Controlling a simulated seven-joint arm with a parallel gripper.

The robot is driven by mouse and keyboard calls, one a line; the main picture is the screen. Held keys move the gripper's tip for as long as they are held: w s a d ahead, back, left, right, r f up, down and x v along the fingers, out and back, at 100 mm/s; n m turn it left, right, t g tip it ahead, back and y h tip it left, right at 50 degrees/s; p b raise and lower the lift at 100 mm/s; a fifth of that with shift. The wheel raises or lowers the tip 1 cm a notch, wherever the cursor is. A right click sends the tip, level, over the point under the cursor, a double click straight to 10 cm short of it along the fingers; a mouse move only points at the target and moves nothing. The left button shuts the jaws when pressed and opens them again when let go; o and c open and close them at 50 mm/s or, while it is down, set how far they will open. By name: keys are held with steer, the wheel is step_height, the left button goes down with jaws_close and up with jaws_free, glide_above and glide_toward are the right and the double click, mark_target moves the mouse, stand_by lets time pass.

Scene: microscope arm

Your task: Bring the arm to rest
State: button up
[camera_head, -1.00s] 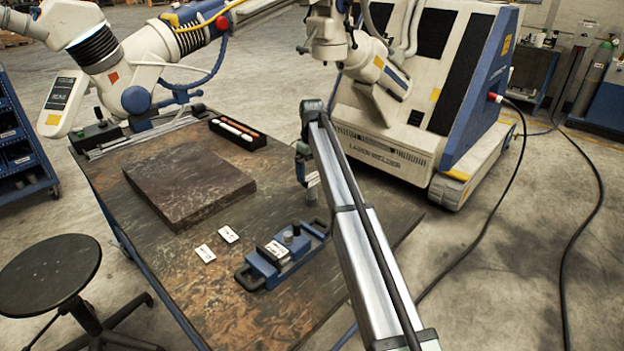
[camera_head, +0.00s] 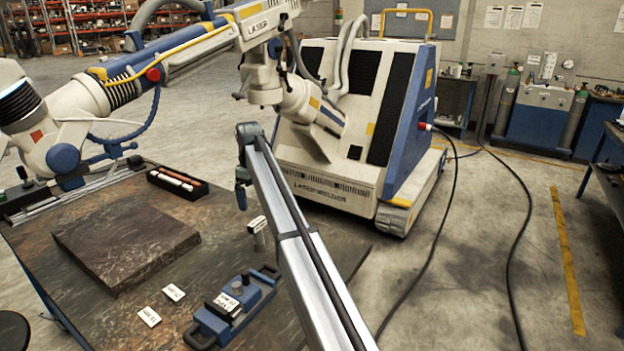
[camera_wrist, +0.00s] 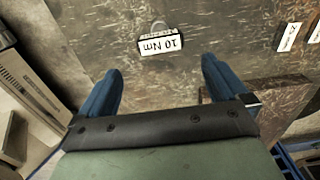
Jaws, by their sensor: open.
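My gripper (camera_head: 241,200) hangs from the end of my silver arm, above the dark worktable (camera_head: 215,225). Its blue fingers show in the wrist view (camera_wrist: 160,75) spread wide apart with nothing between them. A small upright post with a white label (camera_head: 256,226) stands on the table, just right of and below the gripper in the head view. In the wrist view a "10 Nm" label (camera_wrist: 160,43) lies beyond the fingertips, clear of both fingers. The post's lower part shows beside my arm.
A blue clamp fixture (camera_head: 232,305), two white cards (camera_head: 149,316) and a brown slab (camera_head: 125,240) lie on the table. A black tray (camera_head: 177,183) sits at the back. A laser welder (camera_head: 335,185) stands behind; its white-and-blue arm (camera_head: 200,50) reaches over the table's far side.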

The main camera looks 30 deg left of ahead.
steer(key=w+d+f+m+t+h, duration=0.15)
steer(key=d+f+m, duration=0.4)
steer(key=d, duration=0.65)
steer(key=w+d+f+m+h, duration=0.3)
steer(key=d+f+m, duration=0.25)
steer(key=d, duration=0.75)
steer(key=w+d+f+m+t+h, duration=0.1)
steer(key=w+d+f+m+h, duration=0.15)
steer(key=d+f+m, duration=0.65)
steer(key=s+d+f+n+g+y, duration=0.1)
steer(key=s+d+f+n, duration=0.1)
steer(key=d+f, duration=0.65)
steer(key=s+d+f+n+g, duration=0.15)
steer(key=d+f, duration=0.45)
steer(key=d, duration=0.6)
steer(key=s+d+f+g+y, duration=0.2)
steer(key=s+d+f+g, duration=0.2)
steer(key=s+d+f, duration=1.35)
steer(key=s+d+f+g+y, duration=0.1)
steer(key=s+d+f, duration=0.1)
steer(key=s, duration=0.6)
steer(key=s+d+f+m+g+y, duration=0.1)
steer(key=s+d, duration=0.3)
steer(key=s, duration=0.4)
steer(key=s+d+f+y, duration=0.1)
steer(key=s+d+f, duration=0.2)
steer(key=s, duration=0.5)
steer(key=shift+f+g+y, duration=0.3)
steer(key=shift+g+y, duration=0.1)
